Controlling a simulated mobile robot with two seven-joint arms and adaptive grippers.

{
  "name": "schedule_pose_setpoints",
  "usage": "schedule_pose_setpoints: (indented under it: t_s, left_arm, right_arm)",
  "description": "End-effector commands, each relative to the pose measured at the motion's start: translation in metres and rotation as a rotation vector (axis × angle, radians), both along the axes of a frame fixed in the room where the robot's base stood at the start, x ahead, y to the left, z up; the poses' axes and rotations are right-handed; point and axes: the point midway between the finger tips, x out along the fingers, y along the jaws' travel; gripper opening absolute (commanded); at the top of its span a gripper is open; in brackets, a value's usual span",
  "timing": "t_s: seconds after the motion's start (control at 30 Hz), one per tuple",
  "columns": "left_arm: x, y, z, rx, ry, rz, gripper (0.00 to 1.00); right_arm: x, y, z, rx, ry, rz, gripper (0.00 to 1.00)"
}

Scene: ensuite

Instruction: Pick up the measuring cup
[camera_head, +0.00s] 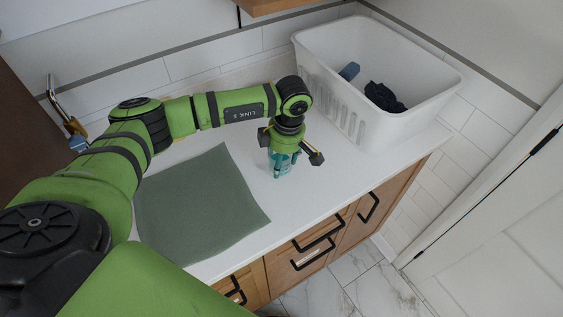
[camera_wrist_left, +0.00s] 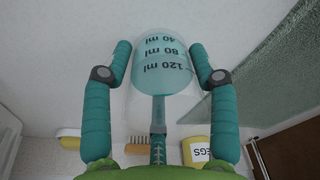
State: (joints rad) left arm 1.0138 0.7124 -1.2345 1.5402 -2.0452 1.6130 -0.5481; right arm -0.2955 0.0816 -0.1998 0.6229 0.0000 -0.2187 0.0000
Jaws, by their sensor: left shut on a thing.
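The measuring cup (camera_wrist_left: 168,72) is clear, with a teal tint and dark marks reading 40, 80 and 120 ml. In the head view my left gripper (camera_head: 284,168) points down over the white counter, right of the green mat. The cup there is small and mostly hidden by the fingers, so I cannot tell whether its base touches the counter. My right gripper is not in view.
A white basket (camera_head: 345,102) with dark cloth items stands at the back right of the counter (camera_head: 330,195). The grey-green mat (camera_head: 195,208) lies left of the gripper. The left wrist view shows a brush (camera_wrist_left: 150,145) and a yellow labelled item (camera_wrist_left: 197,151).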

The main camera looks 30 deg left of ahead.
Motion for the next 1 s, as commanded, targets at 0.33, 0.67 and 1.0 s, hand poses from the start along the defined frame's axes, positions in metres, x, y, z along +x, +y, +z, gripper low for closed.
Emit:
schedule_pose_setpoints:
  t_s: [0.33, 0.67, 1.0]
  left_arm:
    - [-0.001, 0.001, 0.001, 0.003, 0.004, 0.001, 0.24]
    - [0.000, 0.001, 0.021, 0.002, 0.001, 0.000, 0.24]
    - [-0.004, -0.024, 0.052, -0.001, -0.002, -0.004, 0.24]
  right_arm:
    - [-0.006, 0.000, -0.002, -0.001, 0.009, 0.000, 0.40]
    - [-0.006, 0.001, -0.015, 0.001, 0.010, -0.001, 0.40]
    - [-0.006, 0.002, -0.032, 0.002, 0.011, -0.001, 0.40]
